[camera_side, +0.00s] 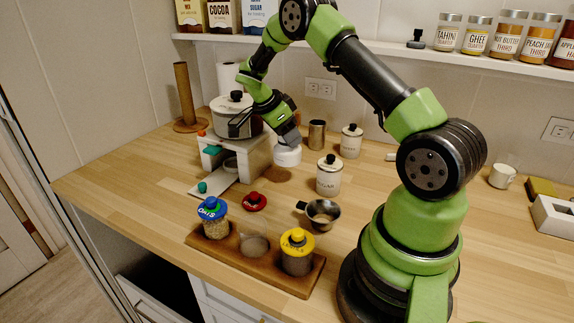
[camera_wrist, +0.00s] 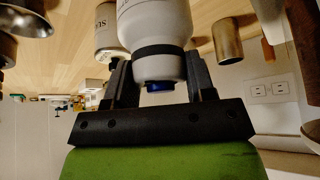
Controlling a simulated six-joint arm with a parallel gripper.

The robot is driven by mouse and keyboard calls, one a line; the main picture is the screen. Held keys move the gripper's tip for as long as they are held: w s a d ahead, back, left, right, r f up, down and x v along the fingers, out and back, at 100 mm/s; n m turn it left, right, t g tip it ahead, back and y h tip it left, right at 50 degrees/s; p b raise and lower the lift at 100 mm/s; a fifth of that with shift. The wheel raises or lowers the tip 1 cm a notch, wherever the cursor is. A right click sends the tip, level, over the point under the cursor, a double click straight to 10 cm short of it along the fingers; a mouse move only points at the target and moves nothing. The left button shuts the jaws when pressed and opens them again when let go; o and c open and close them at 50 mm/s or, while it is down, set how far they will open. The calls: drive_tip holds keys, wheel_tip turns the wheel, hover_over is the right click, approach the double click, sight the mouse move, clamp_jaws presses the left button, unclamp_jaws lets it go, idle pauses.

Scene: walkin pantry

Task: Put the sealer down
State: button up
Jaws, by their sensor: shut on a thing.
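The sealer (camera_side: 287,156) is a white, rounded device. In the wrist view the sealer (camera_wrist: 152,25) shows a dark band and a blue button at its near end. My gripper (camera_side: 288,141) is shut on it, with one finger on each side in the wrist view (camera_wrist: 160,72). A dark shadow lies on the wooden counter (camera_side: 345,225) just below the sealer, which seems to hang a little above the wood. I cannot tell the exact gap. Its far end is cut off in the wrist view.
A white stand (camera_side: 246,157) with a pot (camera_side: 236,115) is left of the sealer. A sugar canister (camera_side: 328,178), a metal cup (camera_side: 317,133) and another canister (camera_side: 351,142) are right. A red lid (camera_side: 254,201), small pan (camera_side: 323,213) and jar tray (camera_side: 232,259) stand in front.

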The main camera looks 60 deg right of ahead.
drive_tip(key=shift+f, duration=3.15)
drive_tip(key=shift+f, duration=0.15)
drive_tip(key=o, duration=1.1)
